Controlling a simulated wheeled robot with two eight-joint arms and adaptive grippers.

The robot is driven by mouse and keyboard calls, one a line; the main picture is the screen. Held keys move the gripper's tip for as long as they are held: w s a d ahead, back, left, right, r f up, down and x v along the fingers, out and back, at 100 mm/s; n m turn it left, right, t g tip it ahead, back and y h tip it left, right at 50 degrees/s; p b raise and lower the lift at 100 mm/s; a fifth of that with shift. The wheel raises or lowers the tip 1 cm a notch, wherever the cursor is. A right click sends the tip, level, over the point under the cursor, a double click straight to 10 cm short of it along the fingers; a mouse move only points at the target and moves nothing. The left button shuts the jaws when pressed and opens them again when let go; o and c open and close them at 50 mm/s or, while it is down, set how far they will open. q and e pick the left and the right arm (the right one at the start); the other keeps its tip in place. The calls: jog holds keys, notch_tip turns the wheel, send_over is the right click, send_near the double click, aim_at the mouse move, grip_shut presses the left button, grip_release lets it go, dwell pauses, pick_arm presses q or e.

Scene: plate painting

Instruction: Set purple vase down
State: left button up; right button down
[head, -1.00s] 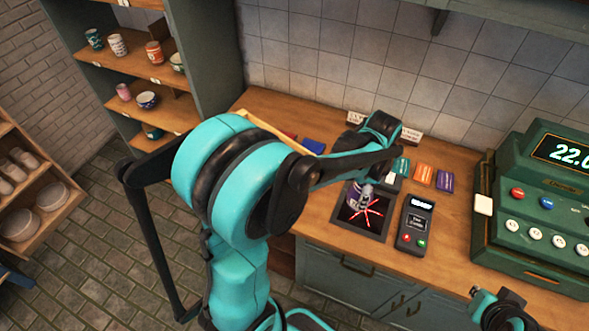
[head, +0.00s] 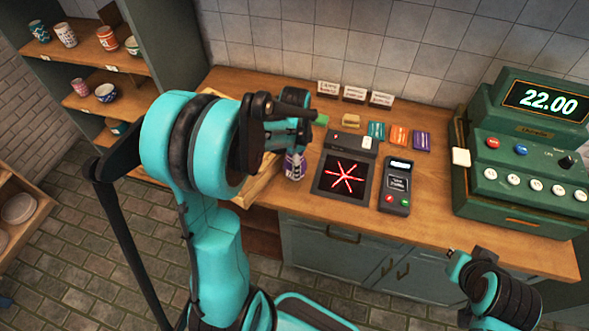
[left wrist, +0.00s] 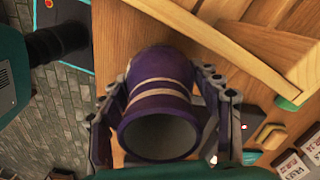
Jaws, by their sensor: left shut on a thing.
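The purple vase (head: 295,166) with pale bands is held by my left gripper (head: 294,148), left of the scanner pad in the head view. In the left wrist view the vase (left wrist: 158,88) sits between the two fingers, its open mouth facing the camera. My left gripper (left wrist: 160,112) is shut on it. The vase is close to the wooden tray; whether it touches anything below is hidden. The tray's rim shows in the left wrist view (left wrist: 215,38), beyond the vase. My right gripper (head: 456,256) is at the lower right, in front of the counter; its jaw opening is unclear.
The scanner (head: 329,190) with red lines on its dark pad stands on the counter, with a card terminal (head: 397,188) beside it. A green cash register (head: 525,150) fills the right end. Several cups stand on the shelves at the left. Small cards stand along the wall.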

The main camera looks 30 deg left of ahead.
pick_arm(q)
notch_tip(320, 180, down, 3)
jog(key=shift+f+b, duration=0.15)
jog(key=shift+b, duration=0.3)
jog(key=o, duration=1.4)
jog(key=shift+f, duration=0.1)
